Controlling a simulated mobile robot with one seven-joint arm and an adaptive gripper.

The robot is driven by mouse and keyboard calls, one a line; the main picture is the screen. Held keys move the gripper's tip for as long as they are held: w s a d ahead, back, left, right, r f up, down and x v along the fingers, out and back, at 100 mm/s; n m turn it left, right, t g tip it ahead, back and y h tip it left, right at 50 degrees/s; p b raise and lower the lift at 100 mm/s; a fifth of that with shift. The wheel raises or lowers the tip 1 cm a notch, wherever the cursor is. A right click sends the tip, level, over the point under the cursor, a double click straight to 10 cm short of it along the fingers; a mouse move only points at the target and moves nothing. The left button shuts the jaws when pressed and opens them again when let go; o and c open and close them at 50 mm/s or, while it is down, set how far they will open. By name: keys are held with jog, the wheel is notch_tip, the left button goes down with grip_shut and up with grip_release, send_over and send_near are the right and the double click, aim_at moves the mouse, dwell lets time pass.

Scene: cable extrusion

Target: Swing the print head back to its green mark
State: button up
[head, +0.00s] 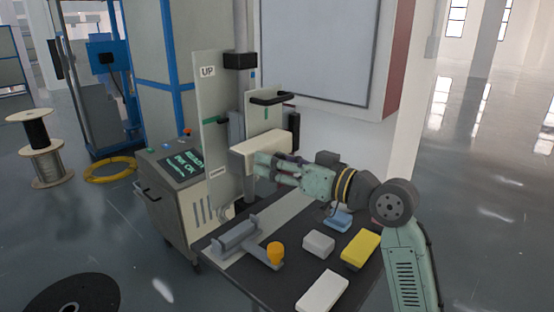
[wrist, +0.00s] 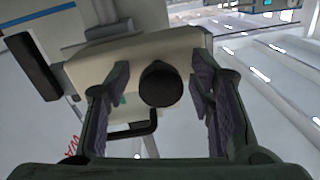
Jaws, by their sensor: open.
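The print head (head: 262,142) looks like a cream block on the upright column in the head view; it also fills the upper middle of the wrist view (wrist: 110,62). My gripper (head: 262,166) is at its near face, with its fingers pointing at it. In the wrist view the fingers of my gripper (wrist: 160,100) are spread apart. A dark round knob (wrist: 161,84) on the head's face lies between them, with gaps on both sides. A small green line (head: 212,122) shows on the tall pale panel, and a green bit (wrist: 122,100) shows in the wrist view. I cannot tell which is the head's mark.
A black handle (head: 270,98) sits above the print head. The dark bench (head: 290,262) below holds a grey fixture (head: 236,237), an orange knob (head: 275,252), and white and yellow blocks (head: 360,248). A control cabinet (head: 172,192) with a screen stands to the left.

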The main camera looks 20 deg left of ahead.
grip_shut()
dwell(0.6)
